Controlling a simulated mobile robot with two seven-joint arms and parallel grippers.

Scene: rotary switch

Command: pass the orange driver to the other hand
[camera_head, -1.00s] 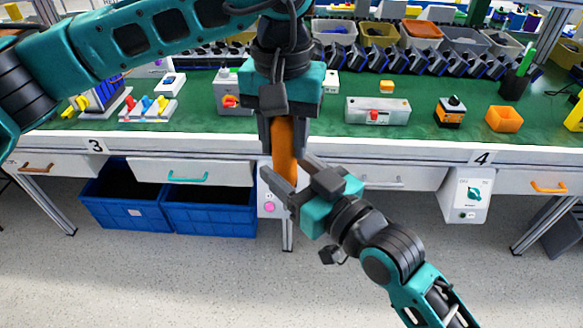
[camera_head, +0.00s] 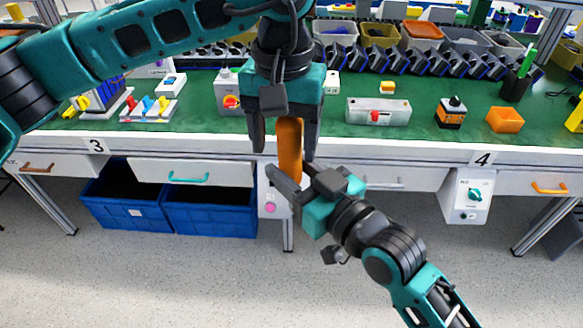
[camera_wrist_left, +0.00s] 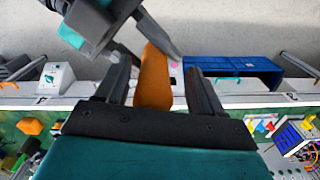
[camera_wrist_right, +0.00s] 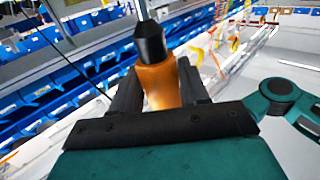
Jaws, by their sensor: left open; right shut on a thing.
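The orange driver (camera_head: 290,147) stands upright in the air in front of the bench's front edge. My right gripper (camera_head: 290,178) is shut on its lower part. My left gripper (camera_head: 286,135) hangs from above with its fingers apart on either side of the driver's upper part, with gaps showing beside it. In the left wrist view the driver (camera_wrist_left: 154,80) lies between the open left fingers (camera_wrist_left: 160,88), with the right gripper beyond. In the right wrist view the driver (camera_wrist_right: 160,82), with a black end, sits between the right fingers (camera_wrist_right: 160,90).
The green-topped bench (camera_head: 330,120) runs behind the grippers. Blue crates (camera_head: 208,209) are below left. The floor in front is clear.

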